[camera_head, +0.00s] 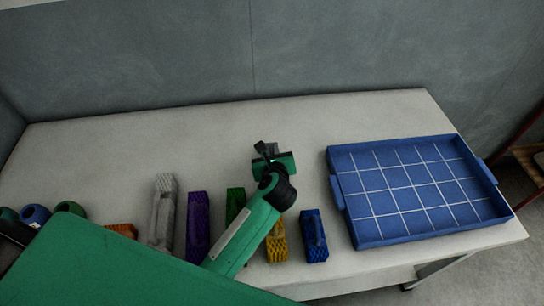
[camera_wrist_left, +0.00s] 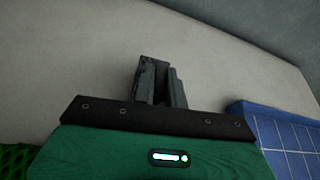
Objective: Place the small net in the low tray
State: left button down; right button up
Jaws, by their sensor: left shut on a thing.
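My left gripper (camera_head: 264,148) is above the middle of the table, left of the blue tray. In the left wrist view its dark fingers (camera_wrist_left: 160,82) are close together, and what they hold cannot be made out. The low tray (camera_head: 340,190) is blue with a white grid on its floor, and it looks empty. Net bundles stand in a row near the front: orange (camera_head: 122,230), pale grey (camera_head: 162,212), purple (camera_head: 197,225), green (camera_head: 235,203), yellow (camera_head: 277,243) and blue (camera_head: 314,238). I cannot tell which is the small net. My left arm partly hides the green and yellow ones.
Several dark blue and green round things (camera_head: 36,215) lie at the left edge of the table (camera_head: 110,150). The back of the table is clear. A grey wall (camera_head: 180,50) stands behind it. A brown wooden piece (camera_head: 532,160) is beyond the right edge.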

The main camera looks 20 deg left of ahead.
pick_arm(q)
jog(key=shift+f, duration=0.15)
jog(key=c, duration=1.5)
grip_release()
jog(key=shift+o, duration=0.2)
